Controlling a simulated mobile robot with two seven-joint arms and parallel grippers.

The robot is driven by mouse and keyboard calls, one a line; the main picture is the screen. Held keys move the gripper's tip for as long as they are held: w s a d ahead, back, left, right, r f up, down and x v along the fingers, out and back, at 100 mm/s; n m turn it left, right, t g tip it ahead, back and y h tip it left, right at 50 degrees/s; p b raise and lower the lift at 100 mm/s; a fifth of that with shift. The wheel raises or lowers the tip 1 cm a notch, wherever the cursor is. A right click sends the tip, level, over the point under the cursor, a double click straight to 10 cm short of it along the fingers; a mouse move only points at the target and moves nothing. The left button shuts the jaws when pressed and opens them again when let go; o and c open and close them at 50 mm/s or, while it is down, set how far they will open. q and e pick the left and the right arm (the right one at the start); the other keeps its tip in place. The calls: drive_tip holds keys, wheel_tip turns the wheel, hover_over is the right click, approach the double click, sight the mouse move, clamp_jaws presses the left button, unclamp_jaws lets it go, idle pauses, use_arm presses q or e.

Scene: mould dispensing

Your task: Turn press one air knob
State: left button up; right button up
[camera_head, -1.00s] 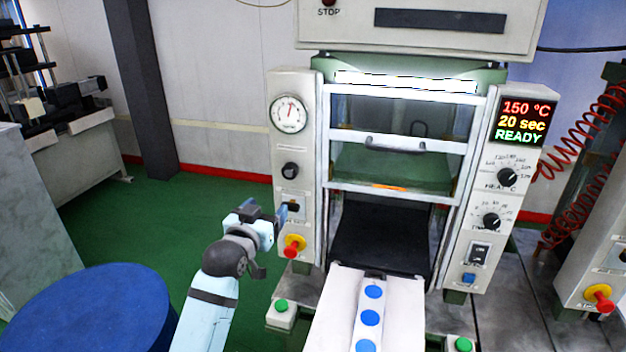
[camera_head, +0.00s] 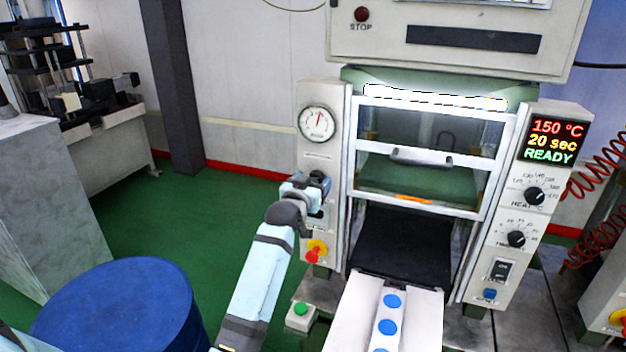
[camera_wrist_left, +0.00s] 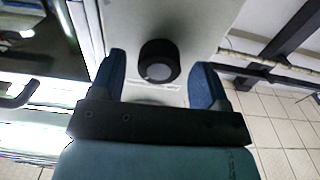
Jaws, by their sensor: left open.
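The press (camera_head: 432,160) stands ahead with a left panel (camera_head: 319,95) carrying a pressure gauge and controls. In the left wrist view the round black air knob (camera_wrist_left: 158,62) sticks out from the pale panel. It lies between the two blue fingers of my open left gripper (camera_wrist_left: 160,84). The fingers stand on either side of the knob, with visible gaps. My right gripper is not in view.
A red and yellow button (camera_head: 316,251) is just below my left gripper. A green button box (camera_head: 301,312) stands lower down. A blue drum (camera_head: 120,310) is at the lower left.

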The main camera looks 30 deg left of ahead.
use_arm(q)
drive_tip(key=shift+w, duration=0.2)
drive_tip(key=c, duration=0.9)
